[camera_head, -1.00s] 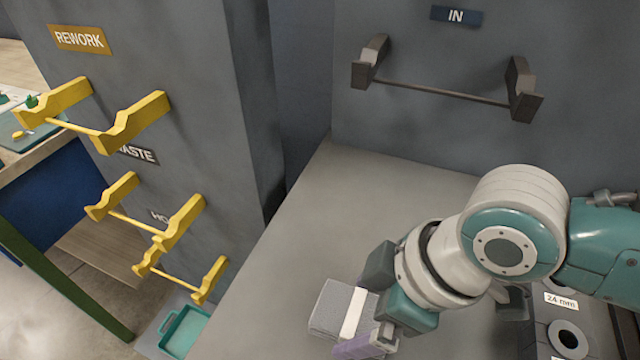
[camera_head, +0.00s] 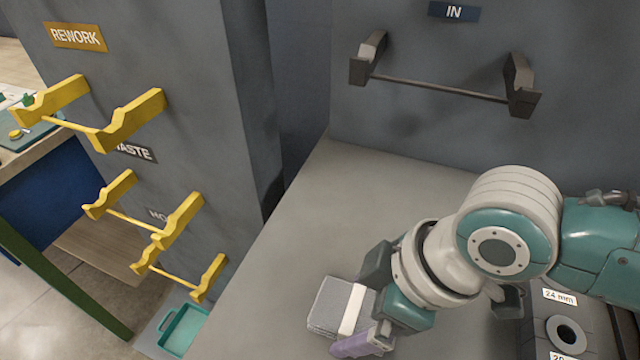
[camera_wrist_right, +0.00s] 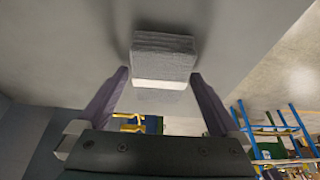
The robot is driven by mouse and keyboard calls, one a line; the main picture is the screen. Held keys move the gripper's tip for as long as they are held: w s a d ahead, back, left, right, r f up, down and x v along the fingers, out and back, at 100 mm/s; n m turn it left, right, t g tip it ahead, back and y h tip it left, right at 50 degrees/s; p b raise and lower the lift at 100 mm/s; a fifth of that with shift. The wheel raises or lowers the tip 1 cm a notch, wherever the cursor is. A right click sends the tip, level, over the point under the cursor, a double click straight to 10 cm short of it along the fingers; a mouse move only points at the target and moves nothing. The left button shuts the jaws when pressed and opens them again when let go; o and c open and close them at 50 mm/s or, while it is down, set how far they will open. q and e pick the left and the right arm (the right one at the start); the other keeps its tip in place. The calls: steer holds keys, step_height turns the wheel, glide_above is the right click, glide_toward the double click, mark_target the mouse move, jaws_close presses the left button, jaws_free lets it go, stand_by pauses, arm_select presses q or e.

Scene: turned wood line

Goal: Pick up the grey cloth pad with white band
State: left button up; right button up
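The grey cloth pad (camera_head: 327,302) with its white band (camera_head: 352,309) lies on the grey worktop, at the bottom middle of the head view. In the right wrist view the pad (camera_wrist_right: 164,52) is just ahead of my fingertips, with the white band (camera_wrist_right: 160,84) on the side nearer to me. My right gripper (camera_wrist_right: 159,77) is open, one purple finger on each side of the band end, with gaps visible. In the head view one purple finger of my right gripper (camera_head: 360,325) shows beside the pad; the other is hidden. My left gripper is out of view.
The grey worktop (camera_head: 300,230) is clear behind and left of the pad. A dark rail (camera_head: 440,90) under the IN sign is on the back wall. Yellow rails (camera_head: 130,115) are at left. A teal tray (camera_head: 183,332) is low left. A 24 mm holder (camera_head: 566,334) is at right.

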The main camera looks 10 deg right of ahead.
mark_target(359, 311)
steer(key=c, duration=1.2)
step_height(359, 311, up, 20)
steer(key=p, duration=0.3)
steer(key=shift+r+p, duration=0.25)
steer(key=shift+p, duration=0.15)
